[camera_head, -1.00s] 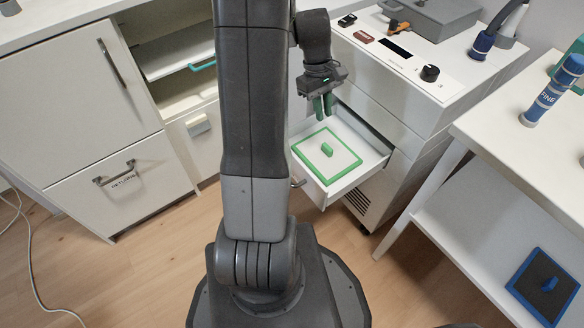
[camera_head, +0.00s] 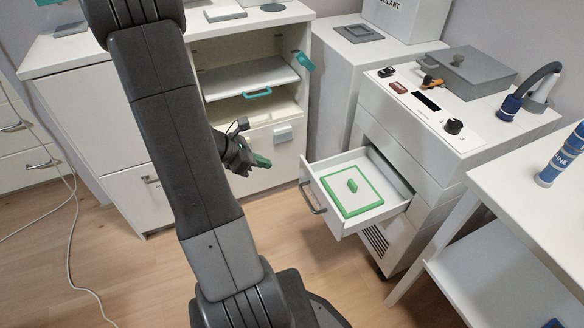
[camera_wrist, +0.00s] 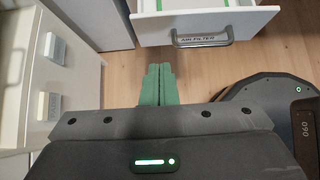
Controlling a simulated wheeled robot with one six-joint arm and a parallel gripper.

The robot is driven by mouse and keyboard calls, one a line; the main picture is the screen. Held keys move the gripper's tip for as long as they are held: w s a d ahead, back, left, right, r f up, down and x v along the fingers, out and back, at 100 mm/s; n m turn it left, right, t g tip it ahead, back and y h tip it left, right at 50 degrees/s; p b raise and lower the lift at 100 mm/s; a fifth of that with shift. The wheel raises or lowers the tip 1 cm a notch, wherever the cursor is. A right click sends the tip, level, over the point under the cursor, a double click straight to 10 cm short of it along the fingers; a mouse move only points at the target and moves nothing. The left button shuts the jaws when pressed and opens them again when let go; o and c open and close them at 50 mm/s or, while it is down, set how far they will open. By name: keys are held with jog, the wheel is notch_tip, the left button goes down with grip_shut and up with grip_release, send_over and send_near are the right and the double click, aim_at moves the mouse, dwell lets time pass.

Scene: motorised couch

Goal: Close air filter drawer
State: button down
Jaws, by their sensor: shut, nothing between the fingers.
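The air filter drawer (camera_head: 330,208) is pulled out of the white machine (camera_head: 425,150) at the right of the head view. A green-framed filter (camera_head: 373,205) with a green grip lies flat in it. In the wrist view the drawer front (camera_wrist: 205,23) shows at the top, with a grey handle (camera_wrist: 202,40) and an "AIR FILTER" label. My gripper (camera_head: 262,161) is to the left of the drawer, apart from it. Its green fingers (camera_wrist: 156,84) are together and empty, below and left of the handle in the wrist view.
An open-fronted white cabinet (camera_head: 250,80) with shelves stands behind my gripper. A white side table (camera_head: 530,180) with a blue bottle (camera_head: 562,153) is at the right. Bare wooden floor (camera_head: 160,255) lies before the cabinets.

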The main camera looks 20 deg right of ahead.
aim_at(306, 169)
jog(key=shift+d+r+b+x, duration=0.35)
jog(key=shift+b+x, duration=0.25)
jog(key=shift+x, duration=1.35)
jog(key=shift+d+r+b+x, duration=0.35)
jog(key=shift+b+x, duration=0.3)
jog(key=shift+x, duration=1.3)
jog(key=shift+d+r+b+x, duration=0.3)
jog(key=shift+b+x, duration=0.3)
jog(key=shift+x, duration=1.35)
jog(key=w+d+b, duration=0.2)
jog(key=d, duration=2.1)
jog(key=shift+b, duration=0.35)
jog(key=shift+r, duration=0.15)
